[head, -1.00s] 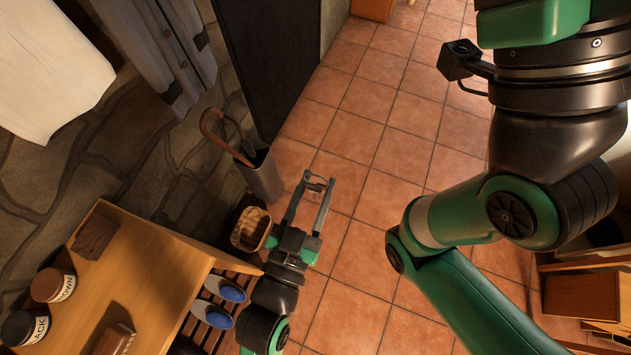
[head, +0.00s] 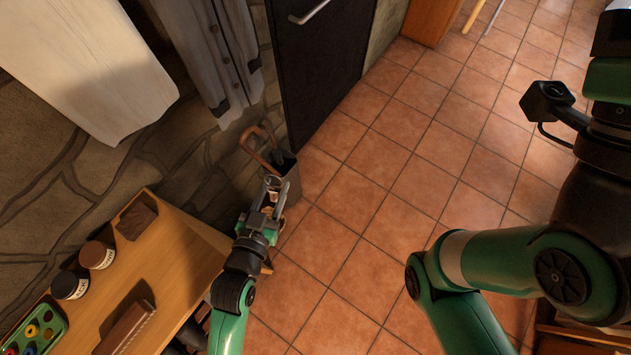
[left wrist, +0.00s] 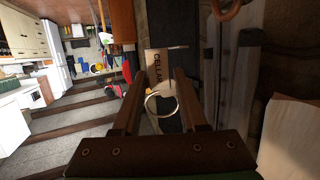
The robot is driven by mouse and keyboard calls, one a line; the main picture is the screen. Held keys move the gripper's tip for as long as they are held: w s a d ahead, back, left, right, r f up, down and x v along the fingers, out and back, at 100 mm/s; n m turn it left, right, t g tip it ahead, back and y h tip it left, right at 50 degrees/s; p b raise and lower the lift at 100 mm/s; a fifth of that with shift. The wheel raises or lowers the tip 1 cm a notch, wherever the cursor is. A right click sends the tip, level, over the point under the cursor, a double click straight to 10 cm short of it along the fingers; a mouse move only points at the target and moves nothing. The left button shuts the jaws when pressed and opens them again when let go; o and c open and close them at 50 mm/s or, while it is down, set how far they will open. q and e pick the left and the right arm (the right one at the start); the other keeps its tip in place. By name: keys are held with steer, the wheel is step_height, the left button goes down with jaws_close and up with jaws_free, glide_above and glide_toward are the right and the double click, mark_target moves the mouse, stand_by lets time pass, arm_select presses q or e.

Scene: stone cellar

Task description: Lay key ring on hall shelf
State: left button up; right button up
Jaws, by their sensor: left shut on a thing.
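My left gripper (head: 272,192) is shut on the key ring (head: 272,184), in front of the umbrella stand in the head view. In the left wrist view the gripper (left wrist: 161,80) holds the key ring (left wrist: 160,106) between its fingers: a pale metal loop with a tan tag lettered "CELLAR". The wooden shelf top (head: 178,262), seemingly the hall shelf, lies at lower left, left of the gripper and apart from it. My right arm fills the right side; its gripper is out of view.
On the shelf are two lidded jars (head: 96,255), a dark brown block (head: 136,218), a brown block or brush (head: 126,328) and a green tray (head: 52,338) of coloured pots. A grey umbrella stand (head: 309,176) is beside the dark door (head: 315,70). Tiled floor is clear.

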arm_select(q)
steer(key=s+a+f+n+g+y+p, duration=0.1)
steer(key=s+a+n+g+y+p, duration=0.2)
steer(key=a+p, duration=0.6)
steer(key=s+a+f+n+g+y+p, duration=0.15)
steer(key=s+a+n+y+p, duration=0.3)
steer(key=a, duration=0.85)
steer(key=s+a+f+n+g+p, duration=0.1)
steer(key=s+a+n+g+p, duration=0.15)
steer(key=s+a+p, duration=0.45)
arm_select(e)
step_height(320, 180, up, 21)
steer(key=b, duration=0.2)
arm_select(q)
steer(key=shift+m+y, duration=0.3)
steer(key=shift+y, duration=0.15)
steer(key=f+b, duration=0.2)
steer(key=d+f+b, duration=0.1)
steer(key=f+b, duration=0.4)
steer(key=shift+s+d+f, duration=0.1)
steer(key=shift+s+d, duration=0.05)
steer(key=shift+s, duration=0.05)
arm_select(e)
step_height(320, 180, down, 7)
arm_select(q)
steer(key=o, duration=1.2)
